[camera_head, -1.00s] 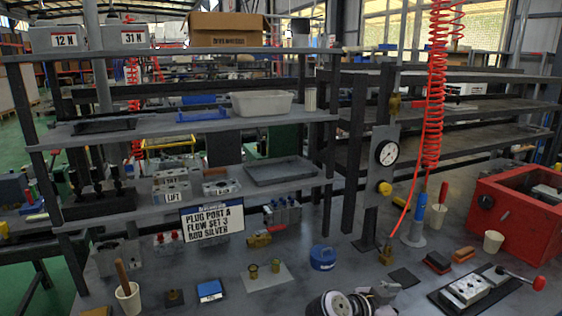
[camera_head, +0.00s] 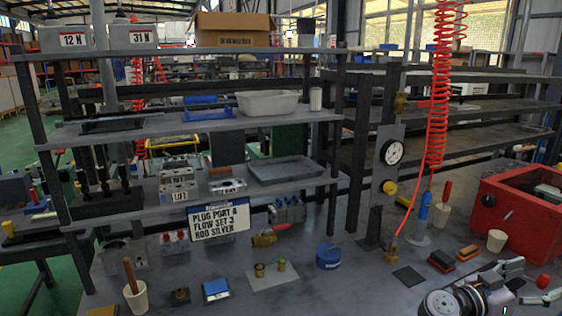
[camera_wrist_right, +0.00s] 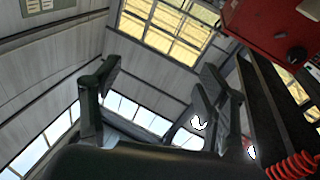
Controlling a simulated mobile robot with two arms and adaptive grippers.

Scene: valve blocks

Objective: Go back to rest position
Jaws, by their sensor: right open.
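My right gripper (camera_head: 532,282) is at the lower right of the head view, over the front right of the bench near the red box (camera_head: 520,205). Its fingers are apart with nothing seen between them. In the right wrist view the same gripper (camera_wrist_right: 155,82) points up toward the roof and windows, fingers spread and empty. My right arm largely hides the valve block there; the red lever knob (camera_head: 543,281) still shows. My left gripper is not in view.
The bench holds a blue round container (camera_head: 328,257), a white cup with a brown handle (camera_head: 135,297), a brass-fitted plate (camera_head: 272,275) and a sign (camera_head: 220,219). A gauge post (camera_head: 384,185) and a red coiled hose (camera_head: 437,95) stand in the middle right. Shelves fill the back.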

